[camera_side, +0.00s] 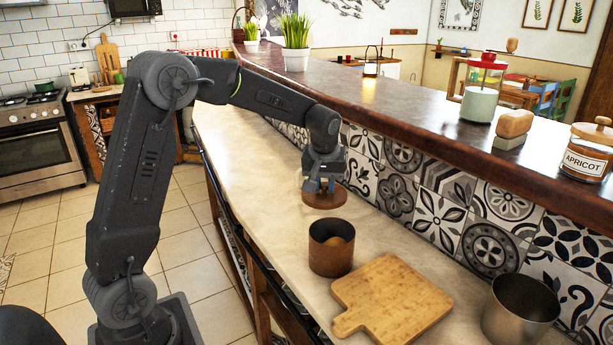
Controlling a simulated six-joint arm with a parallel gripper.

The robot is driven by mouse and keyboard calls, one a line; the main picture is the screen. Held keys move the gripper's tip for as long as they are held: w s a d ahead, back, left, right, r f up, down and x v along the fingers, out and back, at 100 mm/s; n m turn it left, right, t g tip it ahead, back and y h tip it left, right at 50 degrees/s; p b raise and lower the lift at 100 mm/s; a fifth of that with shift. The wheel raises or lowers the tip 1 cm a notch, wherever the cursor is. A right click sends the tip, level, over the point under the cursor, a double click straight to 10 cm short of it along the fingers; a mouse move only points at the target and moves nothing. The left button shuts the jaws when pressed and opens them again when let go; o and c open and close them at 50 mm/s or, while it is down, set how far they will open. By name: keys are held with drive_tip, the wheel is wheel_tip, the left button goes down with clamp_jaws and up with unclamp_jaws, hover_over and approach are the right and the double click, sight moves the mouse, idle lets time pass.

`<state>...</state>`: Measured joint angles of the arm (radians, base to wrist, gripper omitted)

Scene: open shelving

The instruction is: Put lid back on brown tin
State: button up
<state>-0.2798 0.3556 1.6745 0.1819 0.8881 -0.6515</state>
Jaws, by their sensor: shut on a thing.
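My gripper (322,189) is behind the tin in the picture, low over the counter. It is shut on the brown round lid (325,200), which is held roughly level. I cannot tell whether the lid touches the counter. The fingertips hide the middle of the lid's top.
A wooden cutting board (392,301) lies to the right of the tin. A metal pot (520,310) stands at the far right. The tiled wall (400,170) and raised dark ledge (420,110) run behind. The ledge carries an apricot jar (585,160).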

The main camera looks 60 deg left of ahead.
drive_tip(key=s+d+r+m, duration=0.1)
drive_tip(key=s+d+m, duration=0.15)
drive_tip(key=d, duration=0.45)
drive_tip(key=shift+n, duration=0.25)
drive_tip(key=shift+f, duration=2.95)
drive_tip(key=shift+f, duration=0.2)
drive_tip(key=o, duration=1.5)
drive_tip(key=shift+s, duration=0.1)
drive_tip(key=shift+c, duration=0.2)
wheel_tip(320, 180, up, 7)
clamp_jaws()
idle(0.5)
